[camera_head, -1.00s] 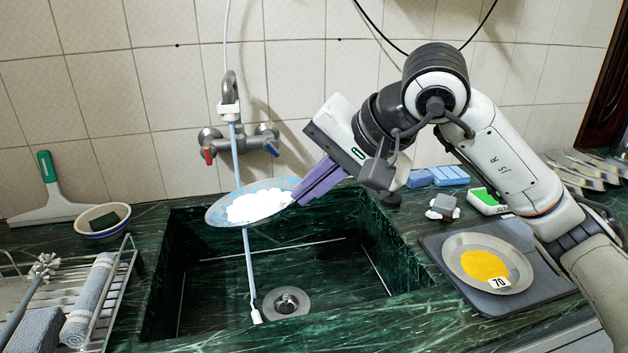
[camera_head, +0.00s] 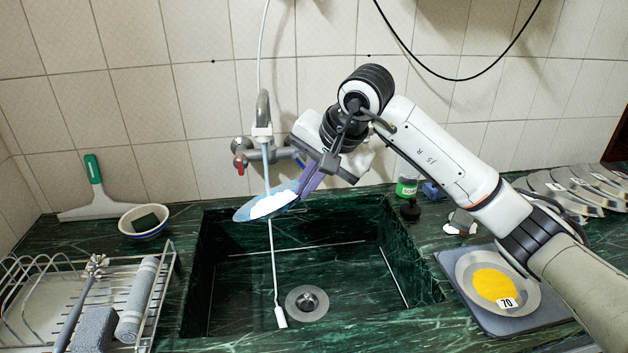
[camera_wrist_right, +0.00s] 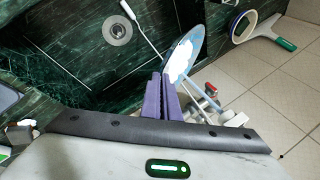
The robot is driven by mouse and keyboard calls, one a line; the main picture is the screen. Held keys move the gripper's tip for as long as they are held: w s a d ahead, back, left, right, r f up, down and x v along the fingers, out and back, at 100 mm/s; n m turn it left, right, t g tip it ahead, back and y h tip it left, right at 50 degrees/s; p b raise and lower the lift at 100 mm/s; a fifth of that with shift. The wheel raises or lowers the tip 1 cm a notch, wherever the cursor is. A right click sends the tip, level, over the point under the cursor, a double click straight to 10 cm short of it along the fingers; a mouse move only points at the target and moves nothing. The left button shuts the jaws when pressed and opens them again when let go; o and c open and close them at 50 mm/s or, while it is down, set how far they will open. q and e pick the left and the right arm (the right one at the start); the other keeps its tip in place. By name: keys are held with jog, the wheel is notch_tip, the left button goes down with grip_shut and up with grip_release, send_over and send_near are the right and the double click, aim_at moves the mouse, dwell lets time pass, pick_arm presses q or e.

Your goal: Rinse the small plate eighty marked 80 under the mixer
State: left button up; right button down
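My right gripper (camera_head: 311,180) is shut on the rim of a small blue-patterned plate (camera_head: 243,212) with a white patch on its face. It holds the plate tilted over the sink, below the mixer (camera_head: 262,147). A thin white hose runs from the mixer spout down into the sink; the plate hides its middle part. No number is readable on this plate. In the right wrist view, the purple fingers (camera_wrist_right: 161,96) grip the edge of the plate (camera_wrist_right: 186,53). No running water can be made out. My left gripper is not in view.
The green marble sink (camera_head: 345,285) has a drain (camera_head: 307,303). To its right, a plate marked 70 (camera_head: 527,285) with a yellow patch lies on a grey mat (camera_head: 480,312). A dish rack (camera_head: 165,300), a bowl (camera_head: 143,229) and a squeegee (camera_head: 96,205) stand left.

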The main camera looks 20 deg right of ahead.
jog(key=w, duration=0.3)
jog(key=shift+w+d+r, duration=0.1)
jog(key=shift+w, duration=0.1)
jog(key=shift+w+p, duration=0.4)
jog(key=shift+w, duration=0.4)
jog(key=shift+d, duration=0.15)
jog(key=shift+d, duration=0.5)
jog(key=shift+s, duration=0.1)
jog(key=s+b, duration=0.3)
jog(key=s, duration=0.8)
jog(key=shift+s+a+b, duration=0.2)
jog(key=shift+a+b, duration=0.05)
jog(key=shift+b, duration=0.05)
dwell(1.3)
